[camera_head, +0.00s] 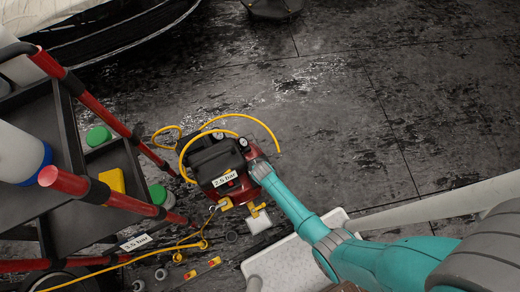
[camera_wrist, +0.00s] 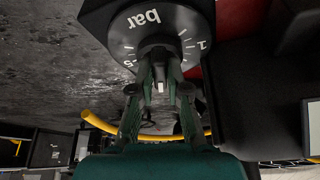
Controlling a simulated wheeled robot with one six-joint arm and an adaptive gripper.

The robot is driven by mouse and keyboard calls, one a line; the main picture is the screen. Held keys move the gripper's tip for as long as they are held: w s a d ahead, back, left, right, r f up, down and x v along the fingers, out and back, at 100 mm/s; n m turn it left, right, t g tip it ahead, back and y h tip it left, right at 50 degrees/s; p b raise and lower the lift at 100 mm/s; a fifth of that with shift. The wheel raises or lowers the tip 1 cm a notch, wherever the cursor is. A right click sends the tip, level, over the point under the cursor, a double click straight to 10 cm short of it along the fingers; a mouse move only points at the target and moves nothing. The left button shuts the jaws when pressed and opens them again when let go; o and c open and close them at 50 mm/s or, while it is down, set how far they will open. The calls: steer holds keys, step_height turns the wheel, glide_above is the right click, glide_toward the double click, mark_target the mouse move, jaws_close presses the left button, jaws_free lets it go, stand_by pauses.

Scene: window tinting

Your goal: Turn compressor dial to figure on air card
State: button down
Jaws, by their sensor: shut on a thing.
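The compressor (camera_head: 208,160), red and black, stands on the dark floor. Its round black dial plate (camera_wrist: 150,25) fills the top of the wrist view, with "bar" and figures upside down. My gripper (camera_wrist: 158,72) is shut on the dark knob in the middle of this plate. A small white mark (camera_wrist: 160,87) shows between the fingers; I cannot tell which figure it points to. In the head view my gripper (camera_head: 259,166) is at the compressor's right side. A white card (camera_head: 225,179) on the compressor reads "2.5 bar". Another card (camera_head: 135,243) near the trolley seems to read "3.5 bar".
A black trolley with red rails (camera_head: 110,195) stands close on the left, with bottles and a yellow block (camera_head: 112,180). A yellow hose (camera_head: 245,118) loops around the compressor. Small parts lie on the floor in front.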

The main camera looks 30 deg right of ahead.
stand_by(0.4)
steer(key=c, duration=1.1)
jaws_free()
steer(key=shift+c, duration=0.2)
steer(key=shift+r, duration=0.1)
steer(key=v, duration=1.1)
steer(key=shift+r, duration=0.4)
steer(key=shift+s+a, duration=0.1)
steer(key=shift+a, duration=0.05)
